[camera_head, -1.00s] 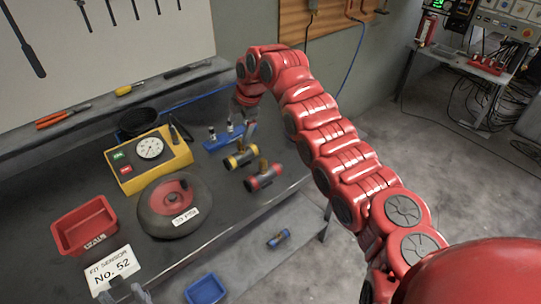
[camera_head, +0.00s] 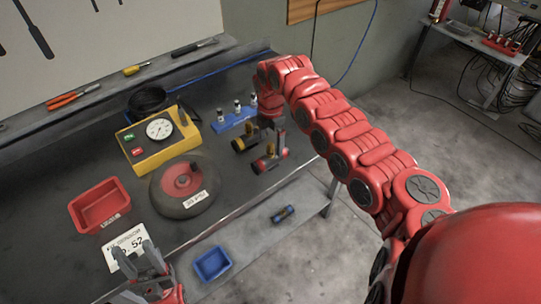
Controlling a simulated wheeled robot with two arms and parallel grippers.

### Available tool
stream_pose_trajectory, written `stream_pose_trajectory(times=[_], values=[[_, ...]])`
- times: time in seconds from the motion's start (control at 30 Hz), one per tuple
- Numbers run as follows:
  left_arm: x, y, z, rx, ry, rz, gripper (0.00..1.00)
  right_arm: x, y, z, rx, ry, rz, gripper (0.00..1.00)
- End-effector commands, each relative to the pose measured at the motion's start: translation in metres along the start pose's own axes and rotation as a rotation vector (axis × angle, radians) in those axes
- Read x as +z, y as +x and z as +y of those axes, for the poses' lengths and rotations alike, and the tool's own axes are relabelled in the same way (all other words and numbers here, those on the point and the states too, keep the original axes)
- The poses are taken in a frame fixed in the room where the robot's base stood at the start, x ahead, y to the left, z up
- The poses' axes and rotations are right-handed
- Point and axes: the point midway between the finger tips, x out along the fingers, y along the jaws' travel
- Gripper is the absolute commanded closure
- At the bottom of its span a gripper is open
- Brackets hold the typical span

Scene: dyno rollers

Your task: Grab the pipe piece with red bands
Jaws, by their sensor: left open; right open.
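The pipe piece with red bands (camera_head: 262,164) lies on the dark bench near its right front edge. My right gripper (camera_head: 276,146) points down just above it, with its open fingers close around its upper part; whether they touch it I cannot tell. The pipe piece with yellow bands (camera_head: 242,144) lies just behind and left of it, close to the gripper. My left gripper (camera_head: 137,252) is open and empty at the bottom left, in front of the white number card (camera_head: 126,243).
A blue rack (camera_head: 228,122) with small fittings stands behind the pipe pieces. A yellow gauge box (camera_head: 150,157), round wheel (camera_head: 190,207) and red bin (camera_head: 77,216) are left. A blue bin (camera_head: 200,270) and blue-banded piece (camera_head: 283,214) sit on the lower shelf.

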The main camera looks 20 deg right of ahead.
Motion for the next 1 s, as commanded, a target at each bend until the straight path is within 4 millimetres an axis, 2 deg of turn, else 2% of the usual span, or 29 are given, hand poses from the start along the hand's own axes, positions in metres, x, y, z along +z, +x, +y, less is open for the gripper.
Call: stream_pose_trajectory(times=[0.23, 0.37, 0.4, 0.5, 0.7, 0.77, 1.0], values=[[-0.003, 0.016, -0.001, 0.0, 0.0, 0.0, 0.5, -0.002, 0.013, -0.002, -0.001, 0.0, 0.001, 0.05], [-0.006, 0.033, -0.002, 0.0, 0.0, 0.0, 0.5, -0.007, 0.034, -0.005, -0.005, -0.004, 0.005, 0.05], [-0.006, 0.033, -0.002, 0.0, 0.0, 0.0, 0.5, -0.007, 0.043, -0.004, -0.005, -0.003, 0.005, 0.05], [-0.006, 0.035, -0.002, 0.0, 0.0, 0.0, 0.5, -0.005, 0.054, -0.003, 0.001, -0.001, 0.001, 0.05], [-0.006, 0.034, -0.002, 0.0, 0.0, 0.0, 0.5, -0.004, 0.057, -0.002, 0.003, -0.001, -0.001, 0.05], [-0.006, 0.034, -0.002, 0.0, 0.0, 0.0, 0.5, -0.004, 0.057, -0.002, 0.003, -0.001, -0.001, 0.14], [-0.006, 0.034, -0.002, 0.0, 0.0, 0.0, 0.5, -0.004, 0.057, -0.003, 0.003, 0.0, -0.001, 0.57]])
